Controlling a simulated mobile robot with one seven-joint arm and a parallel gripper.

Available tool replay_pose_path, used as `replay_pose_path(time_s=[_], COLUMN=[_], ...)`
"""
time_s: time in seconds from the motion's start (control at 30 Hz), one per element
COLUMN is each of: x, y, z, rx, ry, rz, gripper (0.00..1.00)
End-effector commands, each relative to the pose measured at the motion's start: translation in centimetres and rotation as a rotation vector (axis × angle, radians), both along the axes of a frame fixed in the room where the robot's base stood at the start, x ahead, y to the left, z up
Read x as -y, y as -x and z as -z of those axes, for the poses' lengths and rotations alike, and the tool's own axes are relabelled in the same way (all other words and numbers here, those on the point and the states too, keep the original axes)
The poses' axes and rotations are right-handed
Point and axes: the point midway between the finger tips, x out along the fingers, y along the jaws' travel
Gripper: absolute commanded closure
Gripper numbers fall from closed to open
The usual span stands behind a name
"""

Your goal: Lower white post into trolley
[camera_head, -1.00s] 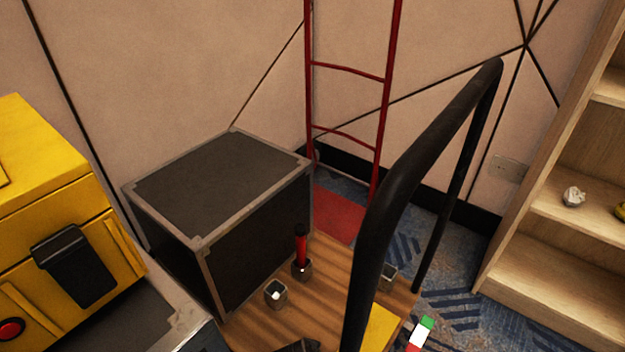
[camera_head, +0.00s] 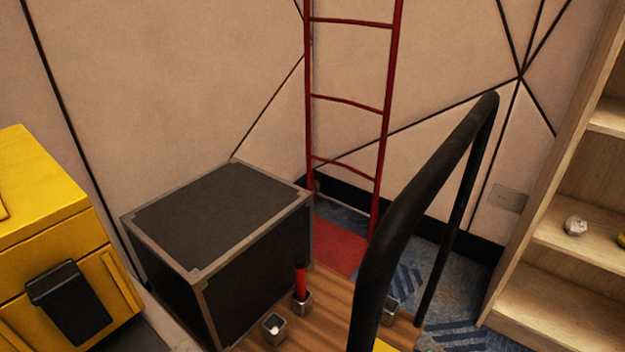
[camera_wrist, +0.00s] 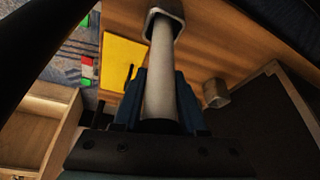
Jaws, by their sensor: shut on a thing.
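In the wrist view my gripper (camera_wrist: 160,112) is shut on the white post (camera_wrist: 160,75), which runs away from the fingers. Its far end overlaps the mouth of a square metal socket (camera_wrist: 178,12); how deep it sits I cannot tell. Another metal socket (camera_wrist: 216,93) stands to the right on the trolley's wooden deck (camera_wrist: 215,50). In the head view the trolley deck (camera_head: 332,292) carries a red post with a black top (camera_head: 300,278) upright in a socket, and a socket with something pale inside (camera_head: 274,327). My gripper is outside the head view.
The trolley's black handle (camera_head: 400,215) rises at the right, with another socket (camera_head: 390,311) partly behind it. A black case (camera_head: 220,240) stands to the left, and a yellow box (camera_head: 50,240) farther left. A red ladder (camera_head: 350,104) leans at the wall; wooden shelves (camera_head: 560,270) stand right.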

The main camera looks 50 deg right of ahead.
Motion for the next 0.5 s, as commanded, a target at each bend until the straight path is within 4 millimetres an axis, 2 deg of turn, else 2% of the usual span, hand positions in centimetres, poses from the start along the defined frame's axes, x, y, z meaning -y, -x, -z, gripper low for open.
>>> replay_pose_path(time_s=[0.47,0.5], x=[0.06,0.06], y=[-0.1,-0.1], z=[0.26,0.26], rx=[0.003,0.003], ry=[0.002,0.002], rz=[0.0,0.0], gripper=[1.0,0.53])
